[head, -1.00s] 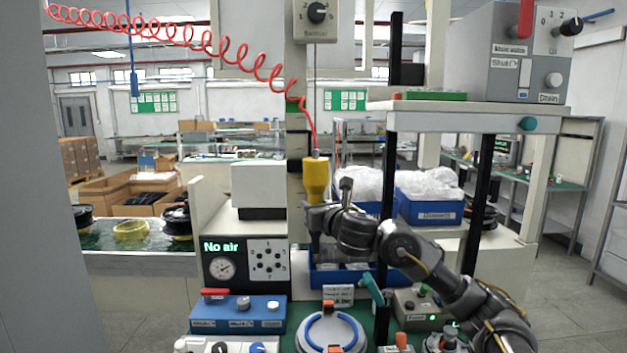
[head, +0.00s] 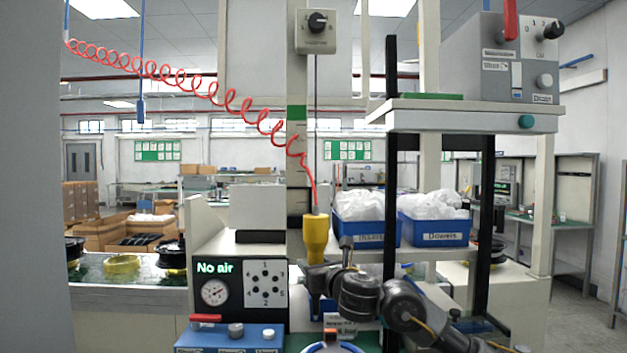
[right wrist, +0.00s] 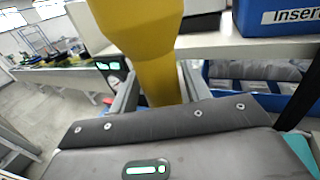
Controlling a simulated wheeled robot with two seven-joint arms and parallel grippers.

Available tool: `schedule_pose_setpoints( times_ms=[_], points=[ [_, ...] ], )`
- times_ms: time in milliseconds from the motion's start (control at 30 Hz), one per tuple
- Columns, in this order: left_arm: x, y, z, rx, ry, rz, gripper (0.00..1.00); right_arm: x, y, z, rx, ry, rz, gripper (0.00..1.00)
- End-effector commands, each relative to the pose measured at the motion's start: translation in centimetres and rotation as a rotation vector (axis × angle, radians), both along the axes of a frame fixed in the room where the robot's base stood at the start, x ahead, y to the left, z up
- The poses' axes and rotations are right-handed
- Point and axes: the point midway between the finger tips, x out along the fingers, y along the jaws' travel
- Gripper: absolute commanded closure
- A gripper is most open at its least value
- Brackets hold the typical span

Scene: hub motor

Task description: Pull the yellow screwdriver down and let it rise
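The yellow screwdriver (head: 316,238) hangs upright from a dark cord in the middle of the head view, with the red coiled hose running to its top. My right gripper (head: 317,280) is at its lower body, the arm coming in from the lower right. In the right wrist view the yellow body (right wrist: 150,45) stands between my two fingers (right wrist: 160,95), which press against it from both sides. The screwdriver's lower tip is hidden behind my gripper. My left gripper is not in view.
Blue bins of bagged parts (head: 435,233) stand right of the screwdriver. A "No air" panel with a gauge (head: 240,284) is to the left, above a blue control box (head: 230,338). A black upright (head: 391,150) and a shelf (head: 465,118) are close on the right.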

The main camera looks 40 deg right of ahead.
Motion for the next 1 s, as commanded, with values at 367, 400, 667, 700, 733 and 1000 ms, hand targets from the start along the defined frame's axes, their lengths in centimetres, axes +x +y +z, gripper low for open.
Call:
schedule_pose_setpoints(
  times_ms=[367,400,667,700,733,1000],
  points=[
    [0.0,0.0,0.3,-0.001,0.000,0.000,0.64,-0.1,0.0,0.3,0.001,-0.001,0.000,0.38],
    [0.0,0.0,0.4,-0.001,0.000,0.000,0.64,-0.2,0.1,0.4,0.000,-0.001,0.000,0.38],
    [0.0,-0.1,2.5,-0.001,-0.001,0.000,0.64,-3.2,2.4,1.1,-0.003,0.000,0.002,0.38],
    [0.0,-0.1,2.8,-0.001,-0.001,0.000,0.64,-3.7,2.8,1.1,-0.002,0.000,0.001,0.38],
    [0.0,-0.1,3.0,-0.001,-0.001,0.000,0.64,-4.1,3.1,1.2,-0.002,0.000,0.002,0.38],
    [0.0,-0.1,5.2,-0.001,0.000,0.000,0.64,-7.4,5.6,1.5,0.000,-0.001,0.001,0.38]
  ],
)
